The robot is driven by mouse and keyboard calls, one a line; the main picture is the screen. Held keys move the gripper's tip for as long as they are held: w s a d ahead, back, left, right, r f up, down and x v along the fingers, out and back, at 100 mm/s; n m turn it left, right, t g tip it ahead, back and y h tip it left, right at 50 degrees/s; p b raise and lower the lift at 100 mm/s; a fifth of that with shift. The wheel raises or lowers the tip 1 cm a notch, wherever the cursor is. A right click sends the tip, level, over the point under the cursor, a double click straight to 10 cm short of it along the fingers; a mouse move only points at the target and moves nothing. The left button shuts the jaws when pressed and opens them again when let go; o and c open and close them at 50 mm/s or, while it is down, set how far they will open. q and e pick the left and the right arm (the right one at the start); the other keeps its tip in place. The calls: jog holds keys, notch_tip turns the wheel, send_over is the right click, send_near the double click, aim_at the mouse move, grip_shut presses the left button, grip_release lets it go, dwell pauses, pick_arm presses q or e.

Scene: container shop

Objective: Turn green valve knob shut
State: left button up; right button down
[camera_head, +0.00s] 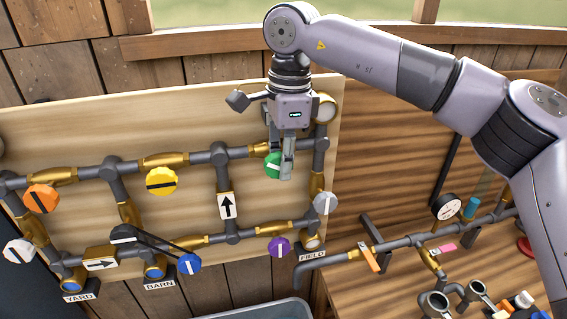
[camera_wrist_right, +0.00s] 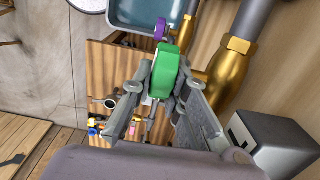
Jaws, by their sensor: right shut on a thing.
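The green valve knob (camera_head: 272,166) sits on the upper right of the pipe board, partly hidden behind my right gripper (camera_head: 286,176). In the right wrist view the green knob (camera_wrist_right: 165,72) lies between the two fingers of the right gripper (camera_wrist_right: 163,88), which are shut on it. A pale line shows on the knob's face in the head view, but the gripper covers part of it, so its full angle is hard to tell. My left gripper is not in view.
Other knobs are on the board: orange (camera_head: 41,198), yellow (camera_head: 161,181), blue (camera_head: 188,263), purple (camera_head: 278,247), and white (camera_head: 324,203). Grey pipes with brass fittings surround them. A gauge (camera_head: 446,206) and orange-handled valve (camera_head: 369,257) stand at right. A bin (camera_head: 262,311) is below.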

jog(key=y+b, duration=0.3)
jog(key=f+g+y+b, duration=0.1)
jog(key=y+b, duration=0.2)
jog(key=b, duration=0.1)
jog(key=y+b, duration=0.3)
jog(key=b, duration=0.1)
jog(key=shift+d+f+g+y, duration=0.1)
jog(key=shift+f+g+y, duration=0.1)
jog(key=shift+g+y, duration=0.15)
jog(key=shift+r+g+y+b, duration=0.1)
jog(key=shift+g+y+b, duration=0.15)
jog(key=shift+y+b, duration=0.75)
jog(key=shift+r, duration=0.15)
jog(key=c, duration=1.6)
grip_release()
jog(key=shift+o, duration=0.2)
jog(key=v, duration=1.2)
